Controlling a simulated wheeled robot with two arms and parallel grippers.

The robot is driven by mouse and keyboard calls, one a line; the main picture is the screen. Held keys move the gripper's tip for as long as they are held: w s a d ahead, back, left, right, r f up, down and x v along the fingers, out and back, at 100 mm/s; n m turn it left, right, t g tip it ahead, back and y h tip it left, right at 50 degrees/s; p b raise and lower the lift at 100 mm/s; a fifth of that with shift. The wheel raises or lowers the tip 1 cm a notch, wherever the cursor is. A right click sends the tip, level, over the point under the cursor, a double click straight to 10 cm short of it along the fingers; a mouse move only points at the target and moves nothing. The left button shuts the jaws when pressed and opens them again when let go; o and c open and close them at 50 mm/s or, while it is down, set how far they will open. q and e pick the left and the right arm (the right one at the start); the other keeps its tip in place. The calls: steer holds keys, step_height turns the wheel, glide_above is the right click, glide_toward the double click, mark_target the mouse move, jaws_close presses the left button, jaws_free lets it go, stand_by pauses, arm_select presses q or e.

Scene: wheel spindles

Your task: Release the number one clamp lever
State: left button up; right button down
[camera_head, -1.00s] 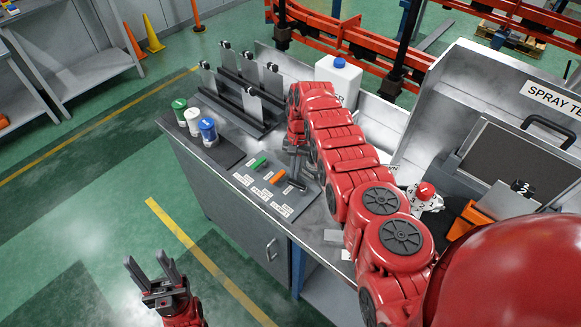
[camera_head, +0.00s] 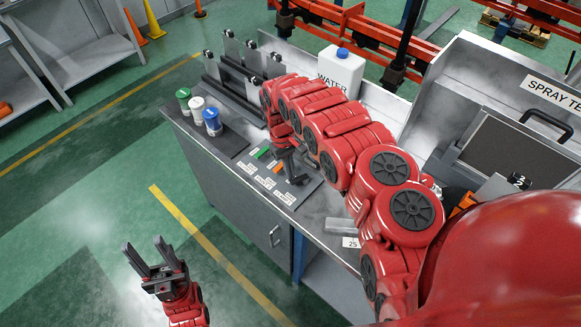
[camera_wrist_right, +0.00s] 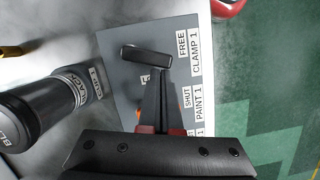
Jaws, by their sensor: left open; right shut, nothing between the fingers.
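The clamp 1 lever (camera_wrist_right: 147,56) is a dark bar beside the FREE CLAMP 1 label (camera_wrist_right: 189,50) in the right wrist view. A LOCK-side label is partly hidden under it. In the head view the lever (camera_head: 298,181) is at the near right end of the lever panel. My right gripper (camera_head: 288,159) is shut and empty over the panel; in the wrist view its fingertips (camera_wrist_right: 166,76) are close to the lever's bar, but contact cannot be told. My left gripper (camera_head: 143,247) is open and empty above the floor, away from the bench.
Green (camera_head: 262,153) and orange (camera_head: 279,168) levers sit beside it on the panel. Green-lidded (camera_head: 184,99), white (camera_head: 198,106) and blue (camera_head: 212,122) bottles stand at the left. A dark bottle (camera_wrist_right: 35,105) is close left in the wrist view. A water jug (camera_head: 341,75) stands behind my right arm.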

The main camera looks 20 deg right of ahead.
steer(key=shift+s+a+n, duration=0.15)
steer(key=shift+s+n, duration=0.05)
steer(key=shift+n, duration=0.3)
steer(key=shift+d, duration=0.9)
steer(key=shift+r, duration=0.1)
steer(key=v, duration=0.9)
steer(key=shift+a+r+b, duration=0.3)
steer(key=shift+a+r, duration=0.05)
